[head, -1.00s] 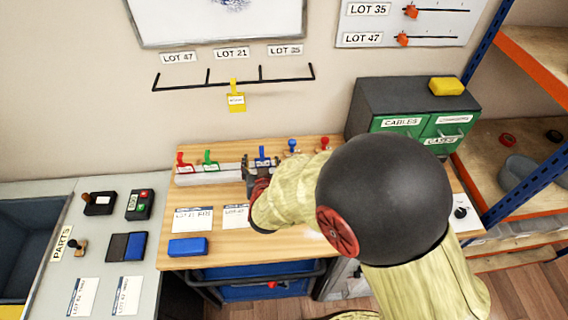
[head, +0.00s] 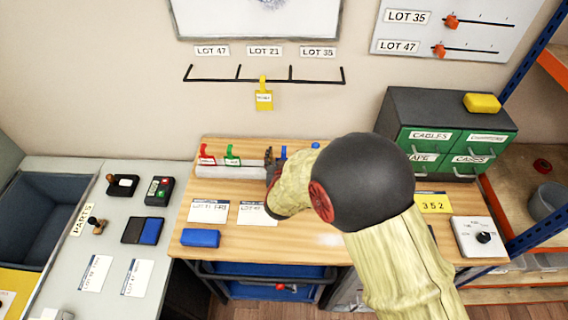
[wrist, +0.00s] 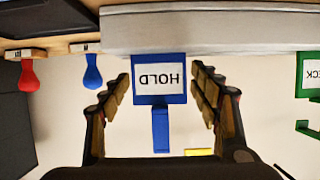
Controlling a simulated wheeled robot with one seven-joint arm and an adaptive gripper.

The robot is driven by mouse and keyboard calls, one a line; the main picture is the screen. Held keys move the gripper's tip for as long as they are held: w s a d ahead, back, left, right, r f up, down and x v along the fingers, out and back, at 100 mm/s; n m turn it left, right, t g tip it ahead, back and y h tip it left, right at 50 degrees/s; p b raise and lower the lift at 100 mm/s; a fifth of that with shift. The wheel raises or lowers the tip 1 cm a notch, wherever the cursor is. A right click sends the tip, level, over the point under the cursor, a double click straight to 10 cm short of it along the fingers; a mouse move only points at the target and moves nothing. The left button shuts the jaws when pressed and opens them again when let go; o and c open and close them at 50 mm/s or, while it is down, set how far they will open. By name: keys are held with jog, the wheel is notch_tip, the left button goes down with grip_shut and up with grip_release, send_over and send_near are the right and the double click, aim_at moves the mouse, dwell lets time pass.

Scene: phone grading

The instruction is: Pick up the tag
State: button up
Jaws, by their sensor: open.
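A blue tag lettered HOLD (wrist: 159,98) stands at the pale grey holder (wrist: 215,28), upside down in the wrist view. My gripper (wrist: 160,78) is open, with one finger on each side of this tag. I see gaps between the fingers and the tag. In the head view my gripper (head: 271,160) is at the holder, and only a little of the blue tag (head: 283,153) shows past it. A red tag (head: 206,155) and a green tag (head: 232,156) stand along the holder to the left. A yellow tag (head: 264,95) hangs below the wall rail.
Red and blue knobbed stamps (wrist: 92,72) are beside the holder in the wrist view. A green-drawered cabinet (head: 447,135) stands at the back right. A blue block (head: 200,238) and white cards (head: 209,211) lie on the wooden bench (head: 300,243). My arm covers the bench's middle.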

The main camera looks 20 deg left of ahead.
jog(key=shift+c, duration=0.3)
jog(key=c, duration=0.9)
jog(key=shift+r, duration=0.1)
jog(key=shift+c, duration=0.2)
